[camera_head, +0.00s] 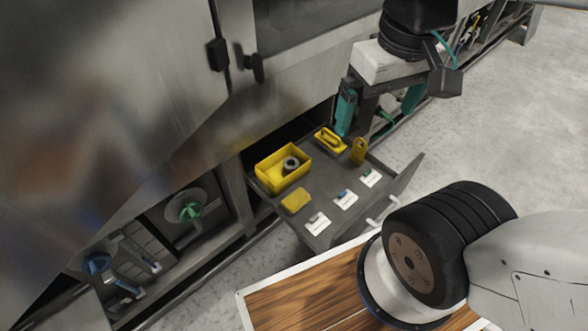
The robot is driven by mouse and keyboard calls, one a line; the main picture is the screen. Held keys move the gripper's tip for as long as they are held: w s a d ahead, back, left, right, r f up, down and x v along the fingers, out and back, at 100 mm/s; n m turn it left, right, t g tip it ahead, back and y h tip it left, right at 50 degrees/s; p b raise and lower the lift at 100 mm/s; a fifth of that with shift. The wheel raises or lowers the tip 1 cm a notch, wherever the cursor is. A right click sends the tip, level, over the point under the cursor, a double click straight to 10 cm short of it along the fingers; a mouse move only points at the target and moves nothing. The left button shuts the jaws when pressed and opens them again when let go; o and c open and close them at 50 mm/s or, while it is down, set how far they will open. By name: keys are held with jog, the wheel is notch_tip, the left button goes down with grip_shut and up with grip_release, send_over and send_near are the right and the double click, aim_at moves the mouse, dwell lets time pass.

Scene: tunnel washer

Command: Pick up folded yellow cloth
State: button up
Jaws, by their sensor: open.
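A small flat yellow block-like piece, which looks like the folded yellow cloth (296,201), lies on the dark grey tray (281,217) near its left front edge, just in front of a yellow box. My gripper (379,108) is at the upper middle of the view, with its teal fingers apart and nothing seen between them. It is beyond the tray's far right side, well away from the cloth. The cloth is in plain sight.
The yellow open box (268,178) holds a dark ring (291,164). Behind it are a yellow slotted piece (331,140) and a yellow tag (359,150). Three white cards (345,200) with small items lie at right. A metal machine panel (130,110) overhangs the left.

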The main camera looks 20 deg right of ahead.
jog(key=w+f+g, duration=0.4)
jog(key=w+f, duration=0.2)
jog(key=f, duration=0.2)
jog(key=n+t, duration=0.1)
jog(key=n, duration=0.2)
send_over(296, 199)
jog(key=s, duration=0.3)
notch_tip(296, 199, down, 39)
jog(key=shift+d+f, duration=0.1)
jog(key=shift+d, duration=0.05)
jog(key=w+t, duration=0.1)
jog(key=w, duration=0.2)
jog(key=shift+t, duration=0.4)
jog(key=shift+w+f+n, duration=0.1)
jog(key=shift+w+n, duration=0.1)
jog(key=shift+n, duration=0.1)
notch_tip(296, 199, down, 7)
jog(key=shift+s+f, duration=0.1)
jog(key=shift+f, duration=0.1)
jog(key=shift+c, duration=0.3)
